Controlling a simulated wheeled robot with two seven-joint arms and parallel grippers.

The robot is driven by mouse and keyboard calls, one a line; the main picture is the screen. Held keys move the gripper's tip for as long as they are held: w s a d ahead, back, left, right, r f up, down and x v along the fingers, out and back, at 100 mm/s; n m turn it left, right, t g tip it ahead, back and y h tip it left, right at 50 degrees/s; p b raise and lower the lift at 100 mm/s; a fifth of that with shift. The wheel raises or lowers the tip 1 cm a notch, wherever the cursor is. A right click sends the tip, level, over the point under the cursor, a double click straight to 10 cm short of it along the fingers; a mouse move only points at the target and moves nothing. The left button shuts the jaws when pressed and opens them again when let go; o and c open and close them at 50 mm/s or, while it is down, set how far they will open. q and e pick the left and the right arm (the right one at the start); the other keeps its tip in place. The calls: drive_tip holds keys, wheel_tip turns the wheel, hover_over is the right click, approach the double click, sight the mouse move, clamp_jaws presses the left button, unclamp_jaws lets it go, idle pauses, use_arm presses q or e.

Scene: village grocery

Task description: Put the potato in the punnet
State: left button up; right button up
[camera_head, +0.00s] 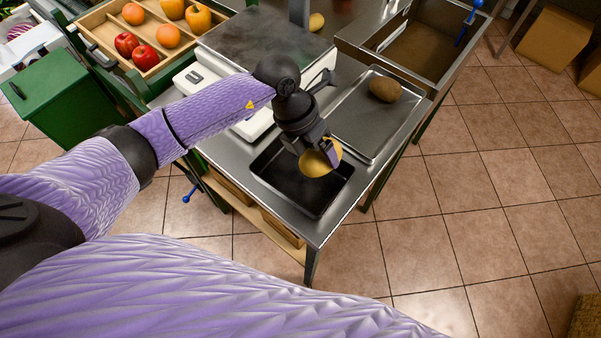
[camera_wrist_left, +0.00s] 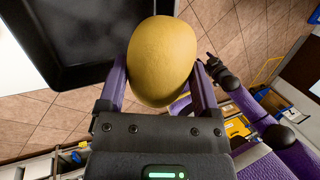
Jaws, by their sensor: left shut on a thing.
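My left gripper (camera_head: 321,151) is shut on a smooth, yellow, oval potato (camera_head: 316,163), held over the black punnet (camera_head: 286,205) on the steel table. In the left wrist view the potato (camera_wrist_left: 162,60) sits between the two fingers, and the punnet (camera_wrist_left: 72,78) shows at upper left, empty where visible. The potato appears above the punnet's right part; its exact height is hard to tell. My right gripper (camera_wrist_left: 218,70) seems to show at the right of the wrist view, small and dark, its jaws unclear.
A metal tray (camera_head: 352,143) with a brown potato-like item (camera_head: 385,89) lies right of the punnet. A scale (camera_head: 262,50) stands behind, a sink (camera_head: 372,43) at back right. Open tiled floor lies right.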

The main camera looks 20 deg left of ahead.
sight(321, 187)
use_arm(q)
drive_tip(key=shift+f+n, duration=0.25)
drive_tip(key=shift+n, duration=0.25)
drive_tip(key=shift+t, duration=0.3)
wheel_tip(321, 187, down, 10)
drive_tip(key=b, duration=0.3)
drive_tip(key=shift+a, duration=0.1)
drive_tip(key=o, duration=1.2)
drive_tip(key=shift+c, duration=0.2)
drive_tip(key=shift+r, duration=0.15)
drive_tip(key=p+v, duration=0.3)
drive_tip(key=v, duration=0.9)
